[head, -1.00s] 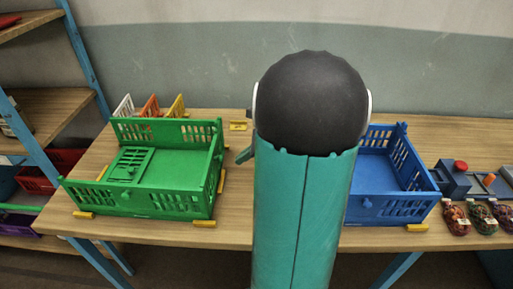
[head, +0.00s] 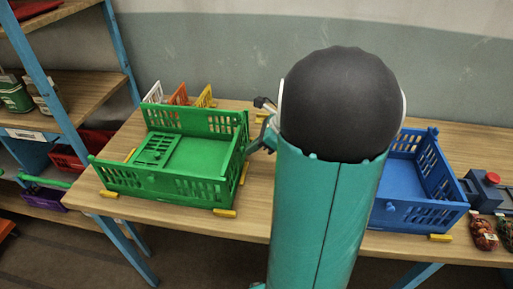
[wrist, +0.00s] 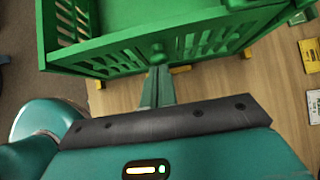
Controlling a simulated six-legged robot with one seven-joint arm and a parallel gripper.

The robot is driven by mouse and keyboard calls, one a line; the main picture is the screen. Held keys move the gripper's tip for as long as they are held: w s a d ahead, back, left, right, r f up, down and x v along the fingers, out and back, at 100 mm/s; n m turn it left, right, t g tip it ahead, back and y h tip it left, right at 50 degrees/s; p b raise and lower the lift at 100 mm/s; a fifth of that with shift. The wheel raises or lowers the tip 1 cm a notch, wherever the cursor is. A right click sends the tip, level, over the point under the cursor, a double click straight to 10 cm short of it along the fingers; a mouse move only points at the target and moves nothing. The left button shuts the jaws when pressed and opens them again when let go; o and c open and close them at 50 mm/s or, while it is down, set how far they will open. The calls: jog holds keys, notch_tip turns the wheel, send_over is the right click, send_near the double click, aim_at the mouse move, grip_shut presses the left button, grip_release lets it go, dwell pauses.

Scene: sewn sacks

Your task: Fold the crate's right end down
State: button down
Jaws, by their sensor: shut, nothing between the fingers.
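The green crate (head: 198,157) stands on the table, left of my arm. Its left end panel (head: 158,148) lies folded flat inside on the crate floor. Its slotted right end (head: 237,148) stands upright. My gripper (head: 254,147) is just outside that right end, partly hidden by my arm. In the wrist view, my gripper (wrist: 159,78) is shut and empty, with its tips by a round green knob (wrist: 158,50) on the slotted wall (wrist: 205,42). I cannot tell whether the tips touch it.
A blue crate (head: 425,214) stands right of my arm, its left part hidden. Yellow blocks (head: 224,212) sit around the green crate's base. A shelf unit (head: 75,98) is at the left.

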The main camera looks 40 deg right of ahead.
jog(key=w+a+f+g+h, duration=0.1)
jog(key=w+a+g+h, duration=0.2)
jog(key=w+g, duration=0.1)
jog(key=w+a+f+g+h, duration=0.1)
jog(key=w+a+g+h, duration=0.2)
jog(key=w+g, duration=0.1)
jog(key=w+a+f+g+h, duration=0.2)
jog(key=w+a+g+h, duration=0.1)
jog(key=w+g, duration=0.1)
jog(key=shift+w+a, duration=0.4)
jog(key=shift+w, duration=0.1)
jog(key=shift+w+a+f+g+h, duration=0.1)
jog(key=shift+w+f+g+h, duration=0.05)
jog(key=shift+f+g+h, duration=0.2)
jog(key=shift+w+a+f, duration=0.25)
jog(key=shift+w+f, duration=0.05)
jog(key=shift+f, duration=0.3)
jog(key=shift+d, duration=0.1)
